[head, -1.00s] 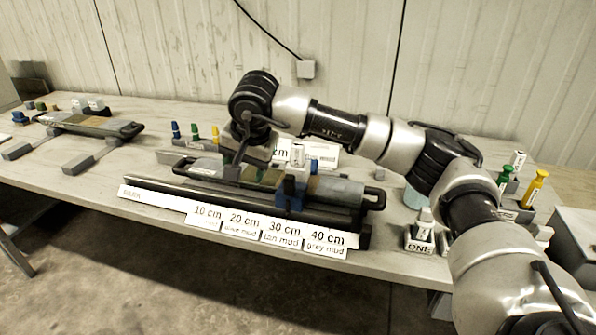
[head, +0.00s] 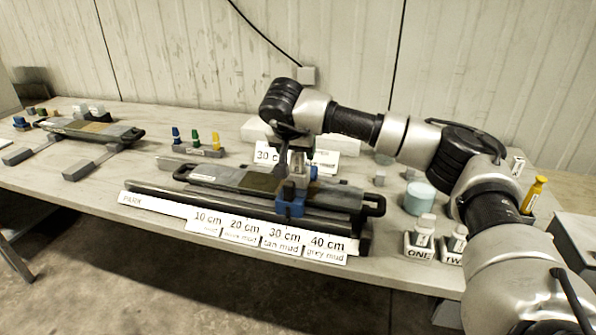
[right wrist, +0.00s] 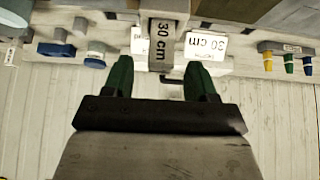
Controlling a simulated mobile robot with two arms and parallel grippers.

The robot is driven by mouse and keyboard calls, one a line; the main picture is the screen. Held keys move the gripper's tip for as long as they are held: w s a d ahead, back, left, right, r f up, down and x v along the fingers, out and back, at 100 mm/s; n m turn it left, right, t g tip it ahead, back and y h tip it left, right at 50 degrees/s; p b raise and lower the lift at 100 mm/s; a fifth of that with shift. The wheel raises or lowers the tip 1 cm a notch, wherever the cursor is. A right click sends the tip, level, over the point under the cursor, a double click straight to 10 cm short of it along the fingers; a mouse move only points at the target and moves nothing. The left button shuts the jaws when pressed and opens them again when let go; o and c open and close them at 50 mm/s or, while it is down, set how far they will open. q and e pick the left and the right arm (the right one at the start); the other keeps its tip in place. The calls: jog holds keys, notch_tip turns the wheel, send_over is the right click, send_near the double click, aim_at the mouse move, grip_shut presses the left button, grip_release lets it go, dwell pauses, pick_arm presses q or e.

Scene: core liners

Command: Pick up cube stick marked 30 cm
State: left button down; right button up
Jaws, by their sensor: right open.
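A grey cube stick marked 30 cm (right wrist: 167,45) shows upright between and beyond my fingertips in the right wrist view. In the head view a pale grey stick (head: 298,166) stands under the right gripper, just behind a blue block (head: 290,207) on the core tray; my gripper partly hides it. My right gripper (right wrist: 158,80) is open, with its two green fingertips apart and nothing clearly between them. In the head view the right gripper (head: 297,147) is over the tray's right half. My left gripper is not in view.
The core tray (head: 375,204) has a black handle at its right end. Labels from 10 cm to 40 cm (head: 275,238) line its front. A white 30 cm card (head: 267,155) stands behind. Coloured bottles (head: 195,138), a cyan cylinder (head: 419,198) and a ONE holder (head: 418,246) stand around it.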

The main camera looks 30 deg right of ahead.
jog(key=shift+x, duration=1.15)
grip_shut()
jog(key=shift+r, duration=0.15)
